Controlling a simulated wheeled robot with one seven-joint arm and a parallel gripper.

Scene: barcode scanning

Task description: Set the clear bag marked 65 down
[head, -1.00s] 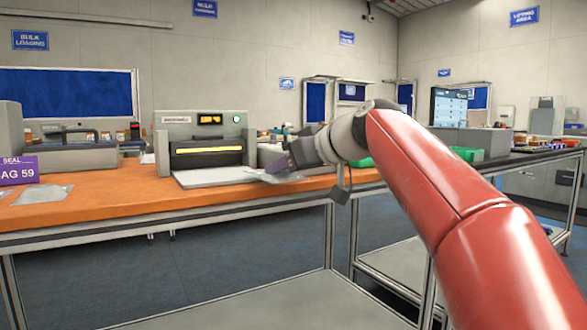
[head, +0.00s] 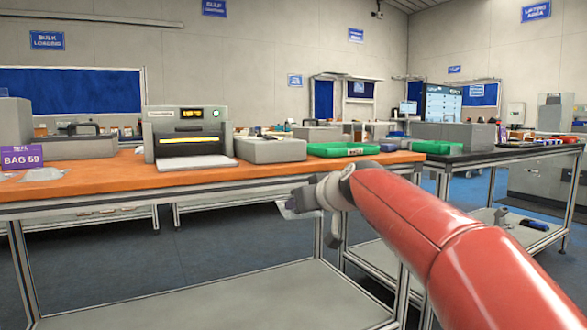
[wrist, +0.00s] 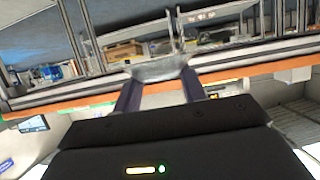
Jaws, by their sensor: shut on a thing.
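My gripper (head: 296,206) is out in front of the orange bench's front edge, at about the height of the edge in the head view. In the wrist view my gripper (wrist: 158,80) has its two dark fingers shut on a clear bag (wrist: 157,69). The bag is thin and see-through, and it hangs off the bench. In the head view only a small pale patch of it shows at the fingertips, and the marking on it cannot be read.
The orange bench (head: 95,181) carries a grey sealing machine (head: 188,135), a grey box (head: 270,150) and a green tray (head: 343,149). A purple "BAG 59" sign (head: 22,157) stands at the left by another clear bag (head: 45,174). A dark-topped bench stands at the right.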

